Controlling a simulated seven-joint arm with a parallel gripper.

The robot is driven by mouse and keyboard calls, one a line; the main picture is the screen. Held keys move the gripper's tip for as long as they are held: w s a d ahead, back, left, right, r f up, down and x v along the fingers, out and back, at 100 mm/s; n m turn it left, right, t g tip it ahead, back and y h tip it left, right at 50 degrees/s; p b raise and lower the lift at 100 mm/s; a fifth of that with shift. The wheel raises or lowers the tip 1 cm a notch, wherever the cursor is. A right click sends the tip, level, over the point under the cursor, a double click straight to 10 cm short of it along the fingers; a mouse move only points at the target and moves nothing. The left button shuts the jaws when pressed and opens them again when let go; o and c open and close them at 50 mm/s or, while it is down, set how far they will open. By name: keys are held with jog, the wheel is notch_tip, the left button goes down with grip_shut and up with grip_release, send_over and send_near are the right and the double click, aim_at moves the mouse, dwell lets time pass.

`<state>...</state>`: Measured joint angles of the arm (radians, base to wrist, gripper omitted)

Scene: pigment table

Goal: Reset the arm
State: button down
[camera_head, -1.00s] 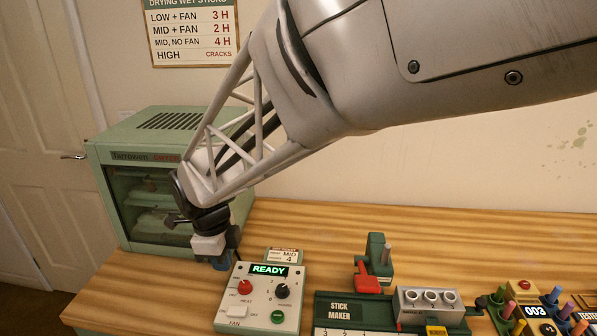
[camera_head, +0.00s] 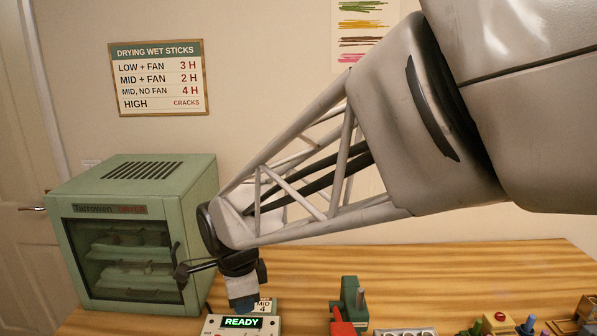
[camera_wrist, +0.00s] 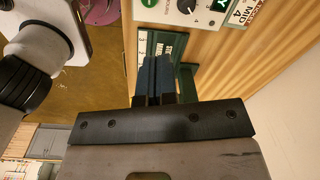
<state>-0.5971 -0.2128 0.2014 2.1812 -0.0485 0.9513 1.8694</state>
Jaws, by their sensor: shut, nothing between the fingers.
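My gripper (camera_head: 243,304) hangs from my arm above the wooden table, just above the control box (camera_head: 240,325) in the head view. In the wrist view my gripper (camera_wrist: 156,62) shows its two blue fingers pressed together with nothing between them. The control box has a lit READY display and a small MID 4 card (camera_head: 264,306) behind it. The box also shows at the top of the wrist view (camera_wrist: 170,12), partly cut off.
A green drying oven (camera_head: 120,240) with a closed glass door stands left of my gripper. A red and green tool (camera_head: 349,300) and several small items line the table's front right. The table (camera_head: 480,265) behind them is bare. A drying chart (camera_head: 157,78) hangs on the wall.

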jog(key=s+d+r+n, duration=0.1)
jog(key=s+d+n, duration=0.3)
jog(key=d, duration=0.5)
jog(key=s+d+r+n+t, duration=0.1)
jog(key=s+d+n, duration=0.4)
jog(key=d, duration=0.5)
jog(key=s+d+r+n+t, duration=0.1)
jog(key=s+d+n, duration=0.4)
jog(key=d, duration=0.5)
jog(key=shift+r, duration=0.25)
